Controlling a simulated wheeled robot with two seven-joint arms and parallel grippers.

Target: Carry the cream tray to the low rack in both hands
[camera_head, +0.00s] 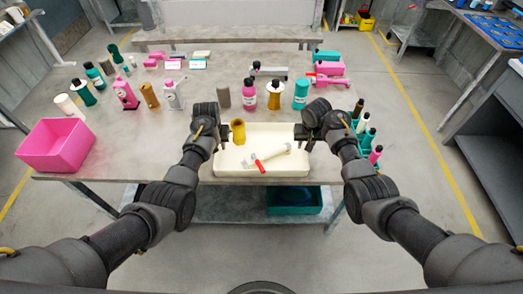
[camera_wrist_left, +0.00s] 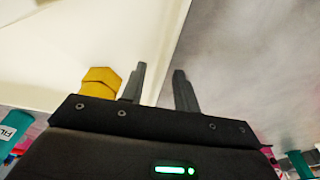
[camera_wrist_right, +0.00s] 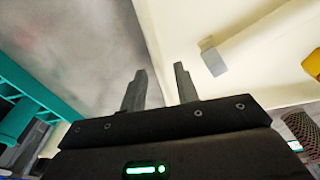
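The cream tray (camera_head: 235,174) sits at the front edge of the grey table. It holds a yellow fitting (camera_head: 238,131) at the back left and a pale cylindrical part with a red piece (camera_head: 258,163). My left gripper (camera_head: 222,138) is at the tray's left wall; in the left wrist view its fingers (camera_wrist_left: 160,70) are apart, one on each side of the wall edge. My right gripper (camera_head: 306,140) is at the right wall; its fingers (camera_wrist_right: 160,70) also stand apart around the wall edge. I cannot tell for certain which structure is the low rack.
A pink bin (camera_head: 55,147) stands at the table's left end. Several bottles and pink parts stand behind the tray. A teal holder with bottles (camera_head: 367,140) is close to my right arm. A teal bin (camera_head: 293,200) is below the table. A low bench (camera_head: 225,41) stands behind.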

